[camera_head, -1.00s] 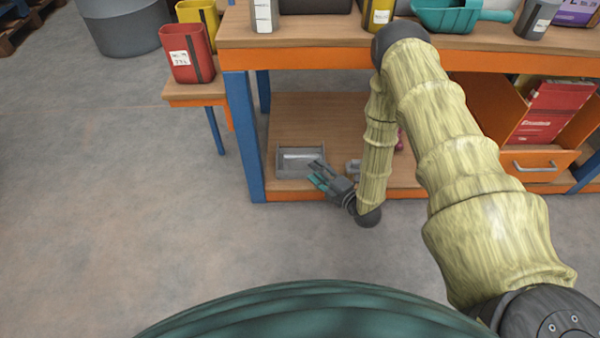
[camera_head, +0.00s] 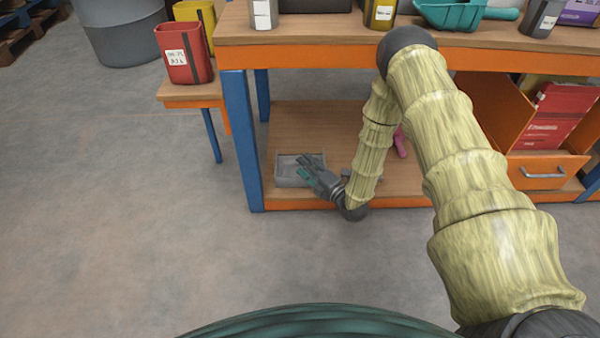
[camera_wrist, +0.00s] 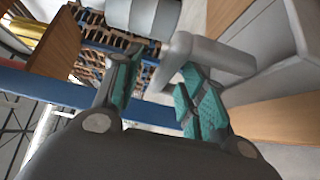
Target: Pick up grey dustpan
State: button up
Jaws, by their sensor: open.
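The grey dustpan (camera_head: 287,180) lies on the lower shelf of the workbench, near its left front corner. My gripper (camera_head: 308,168) is open and overlaps the right part of the pan in the head view, hiding some of it. In the wrist view, a light grey bar (camera_wrist: 205,54), apparently the dustpan's handle, shows just beyond and partly behind the teal-padded fingers of my gripper (camera_wrist: 160,88). The large grey walls of the dustpan (camera_wrist: 270,45) fill the upper right there. I cannot tell whether a finger touches it.
The workbench's blue leg (camera_head: 243,140) stands just left of the dustpan. The bench top (camera_head: 320,28) overhangs the shelf (camera_head: 315,118). A pink object (camera_head: 401,143) lies behind my arm.

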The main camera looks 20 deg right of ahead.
jog(key=w, duration=0.1)
jog(key=w+b, duration=0.1)
jog(key=w+a+f+b, duration=0.1)
jog(key=shift+w+a+r, duration=0.2)
jog(key=shift+w, duration=0.25)
grip_shut()
